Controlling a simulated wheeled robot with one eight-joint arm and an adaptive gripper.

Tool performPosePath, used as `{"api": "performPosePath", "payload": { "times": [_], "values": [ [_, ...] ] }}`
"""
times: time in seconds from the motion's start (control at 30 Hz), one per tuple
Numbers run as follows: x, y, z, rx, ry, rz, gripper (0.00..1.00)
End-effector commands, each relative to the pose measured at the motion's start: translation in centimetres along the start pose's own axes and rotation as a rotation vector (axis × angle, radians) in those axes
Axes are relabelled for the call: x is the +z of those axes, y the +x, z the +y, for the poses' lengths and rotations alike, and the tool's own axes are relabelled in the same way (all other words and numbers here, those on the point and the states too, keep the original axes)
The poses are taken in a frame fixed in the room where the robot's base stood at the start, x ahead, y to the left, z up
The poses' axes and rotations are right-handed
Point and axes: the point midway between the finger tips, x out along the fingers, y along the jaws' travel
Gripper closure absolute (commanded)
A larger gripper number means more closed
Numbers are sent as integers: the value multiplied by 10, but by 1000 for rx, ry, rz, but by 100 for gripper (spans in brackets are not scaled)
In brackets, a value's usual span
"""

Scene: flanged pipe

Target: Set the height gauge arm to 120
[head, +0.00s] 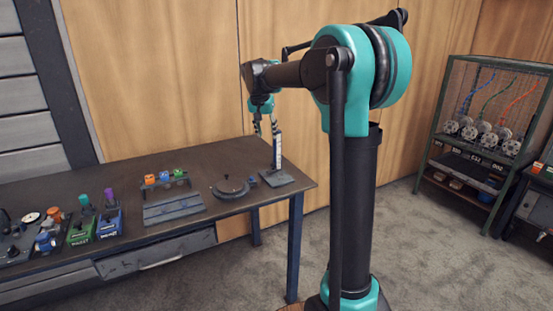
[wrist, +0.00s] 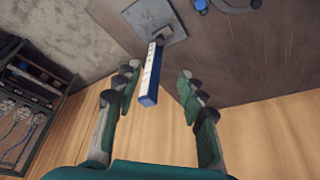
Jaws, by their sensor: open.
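The height gauge stands at the right end of the workbench, with a grey square base (head: 277,179) and an upright white scale column (head: 278,150). In the wrist view, the column (wrist: 152,78) looks white on one face and blue on another, with the base (wrist: 155,17) beyond it. A small dark part (wrist: 160,40) sits low on the column; I cannot tell if it is the gauge arm. The scale reading is too small to read. My gripper (wrist: 158,76) is open, its fingers on either side of the column in the picture, with gaps showing. It is near the column top in the head view (head: 266,128).
A dark round fixture (head: 231,188) lies left of the gauge on the workbench (head: 215,158). Further left are a rack with coloured knobs (head: 165,180), a blue box (head: 109,222) and a green box (head: 82,228). A wooden wall (head: 165,80) stands behind. A wire-fronted cabinet (head: 490,125) stands far right.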

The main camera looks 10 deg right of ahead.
Motion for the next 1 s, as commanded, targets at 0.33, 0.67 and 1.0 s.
{"api": "performPosePath", "payload": {
  "times": [0.33,0.67,1.0],
  "values": [
    [0,57,0,-1,-1,0,59],
    [0,122,0,-1,-1,0,59],
    [0,165,1,-1,-1,0,59]
  ]
}}
